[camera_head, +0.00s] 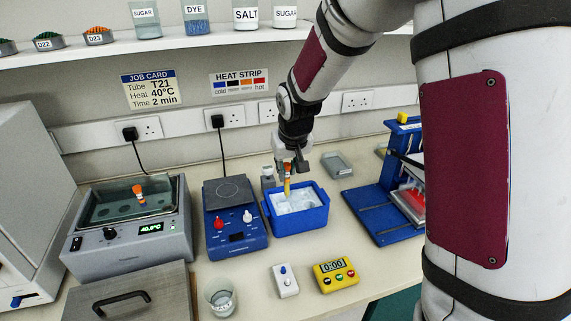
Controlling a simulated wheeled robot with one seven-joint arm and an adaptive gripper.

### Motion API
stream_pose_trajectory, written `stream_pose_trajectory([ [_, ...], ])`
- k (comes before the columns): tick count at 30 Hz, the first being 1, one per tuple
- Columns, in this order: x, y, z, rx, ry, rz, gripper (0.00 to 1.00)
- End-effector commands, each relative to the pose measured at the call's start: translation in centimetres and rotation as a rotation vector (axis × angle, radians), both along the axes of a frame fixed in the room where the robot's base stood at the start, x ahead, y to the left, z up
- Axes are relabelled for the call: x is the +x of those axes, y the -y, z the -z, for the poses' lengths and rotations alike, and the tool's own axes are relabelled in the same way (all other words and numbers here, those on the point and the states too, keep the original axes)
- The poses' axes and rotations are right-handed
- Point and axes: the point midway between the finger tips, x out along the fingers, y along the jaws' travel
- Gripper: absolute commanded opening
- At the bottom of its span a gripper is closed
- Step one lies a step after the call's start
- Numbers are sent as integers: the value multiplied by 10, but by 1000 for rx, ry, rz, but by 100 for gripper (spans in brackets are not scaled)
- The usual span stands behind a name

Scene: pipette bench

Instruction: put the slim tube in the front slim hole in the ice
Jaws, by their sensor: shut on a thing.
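My gripper (289,162) is shut on a slim tube (287,187) with an orange cap and a yellowish body. It holds the tube upright over the blue ice box (298,222), towards its back left part. The tube's lower end is over or just at the ice (300,203); I cannot tell whether it touches. The ice is pale and lumpy, and its slim holes are too small to make out.
A water bath (135,225) with an orange-capped tube in it stands at the left. A blue hotplate (237,225) stands close left of the ice box. A blue stand (385,205) is to the right. A yellow timer (336,274), a small white device (285,281) and a glass beaker (221,298) are in front.

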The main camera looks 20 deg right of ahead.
Motion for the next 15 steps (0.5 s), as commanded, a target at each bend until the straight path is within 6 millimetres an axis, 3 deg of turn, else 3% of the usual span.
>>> stream_pose_trajectory([
  [15, 1, 0, 35, 0, 0, 1, 2],
])
